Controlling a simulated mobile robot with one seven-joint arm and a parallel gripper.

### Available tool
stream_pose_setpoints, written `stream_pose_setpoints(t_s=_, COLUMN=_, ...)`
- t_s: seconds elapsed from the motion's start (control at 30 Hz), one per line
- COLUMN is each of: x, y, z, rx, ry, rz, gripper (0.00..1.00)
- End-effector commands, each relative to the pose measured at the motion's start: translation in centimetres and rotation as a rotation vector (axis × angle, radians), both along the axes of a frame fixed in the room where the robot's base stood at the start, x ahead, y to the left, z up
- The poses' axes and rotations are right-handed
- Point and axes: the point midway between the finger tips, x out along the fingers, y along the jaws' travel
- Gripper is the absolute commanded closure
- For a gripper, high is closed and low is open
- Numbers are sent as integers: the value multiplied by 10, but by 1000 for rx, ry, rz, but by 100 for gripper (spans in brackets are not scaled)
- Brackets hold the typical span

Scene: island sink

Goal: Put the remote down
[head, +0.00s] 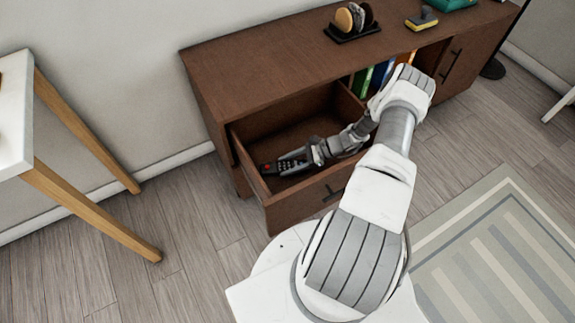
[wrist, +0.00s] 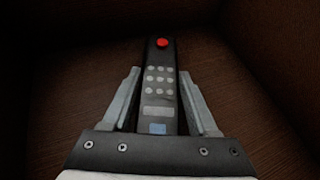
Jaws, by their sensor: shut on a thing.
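The remote (wrist: 158,88) is dark, with a red button at its far end, rows of grey buttons and a blue patch near my palm. My gripper (wrist: 160,100) is shut on it, one finger along each long side. In the head view the remote (head: 285,165) and my gripper (head: 312,154) are inside the open drawer (head: 312,200) of the brown cabinet. The wrist view shows the drawer's brown floor (wrist: 90,70) beneath the remote. I cannot tell whether the remote touches that floor.
The brown cabinet (head: 270,65) carries a black stand with round pieces (head: 352,20) and a yellow-and-black item (head: 421,19). Coloured books (head: 372,76) stand in its open shelf. A white table with wooden legs (head: 85,130) is at left. A striped rug (head: 490,260) lies at right.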

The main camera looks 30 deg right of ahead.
Motion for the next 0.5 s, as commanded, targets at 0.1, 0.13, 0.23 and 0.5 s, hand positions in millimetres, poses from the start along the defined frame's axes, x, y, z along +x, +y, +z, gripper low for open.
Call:
stream_pose_setpoints(t_s=0.1, x=0, y=0, z=-1, rx=1, ry=0, rz=0, gripper=100)
stream_pose_setpoints(t_s=0.13, x=0, y=0, z=-2, rx=1, ry=0, rz=0, gripper=100)
stream_pose_setpoints(t_s=0.23, x=0, y=0, z=-2, rx=0, ry=0, rz=0, gripper=30)
stream_pose_setpoints(t_s=0.5, x=0, y=0, z=-2, rx=0, ry=0, rz=0, gripper=11)
